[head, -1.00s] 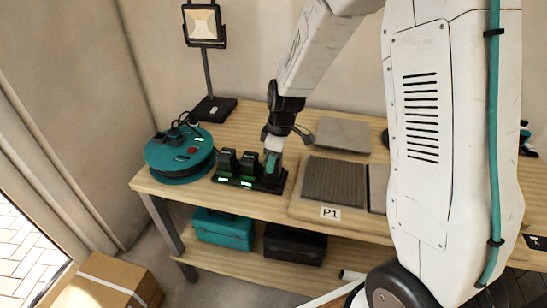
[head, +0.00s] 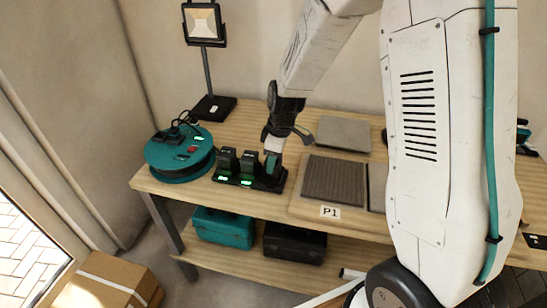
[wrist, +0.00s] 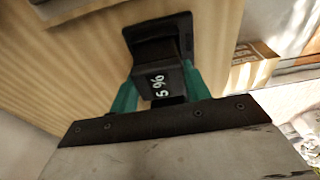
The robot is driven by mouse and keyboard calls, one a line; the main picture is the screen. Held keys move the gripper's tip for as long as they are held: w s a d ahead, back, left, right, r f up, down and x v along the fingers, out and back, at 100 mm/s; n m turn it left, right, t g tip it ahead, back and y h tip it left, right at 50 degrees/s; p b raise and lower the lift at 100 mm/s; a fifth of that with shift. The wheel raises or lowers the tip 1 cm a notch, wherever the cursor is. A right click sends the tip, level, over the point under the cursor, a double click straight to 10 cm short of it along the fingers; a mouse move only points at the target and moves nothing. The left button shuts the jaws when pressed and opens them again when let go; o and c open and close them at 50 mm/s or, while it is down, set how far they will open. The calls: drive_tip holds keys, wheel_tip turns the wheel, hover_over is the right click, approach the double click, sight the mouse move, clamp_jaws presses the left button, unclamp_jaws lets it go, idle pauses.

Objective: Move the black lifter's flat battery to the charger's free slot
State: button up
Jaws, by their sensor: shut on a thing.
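The battery (wrist: 160,82) is a dark block with a white "5 %" readout, held between the teal fingers of my gripper (wrist: 158,92) in the wrist view. A wider black part lies just beyond it; I cannot tell whether it belongs to the battery or the charger. In the head view my gripper (head: 272,160) is at the right end of the black charger (head: 262,184). Two other batteries (head: 227,160) (head: 248,163) stand upright in the charger's left and middle slots, above green lights. Whether the held battery is seated is hidden. I cannot make out the black lifter.
A teal cable reel (head: 178,157) stands close left of the charger, and a work lamp (head: 212,105) behind it. A ribbed dark tile (head: 334,180) and a grey slab (head: 344,133) lie to the right. Teal and black cases (head: 223,228) (head: 294,243) sit on the lower shelf.

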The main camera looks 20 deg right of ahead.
drive_tip(key=shift+f, duration=0.4)
drive_tip(key=o, duration=1.2)
drive_tip(key=shift+c, duration=0.2)
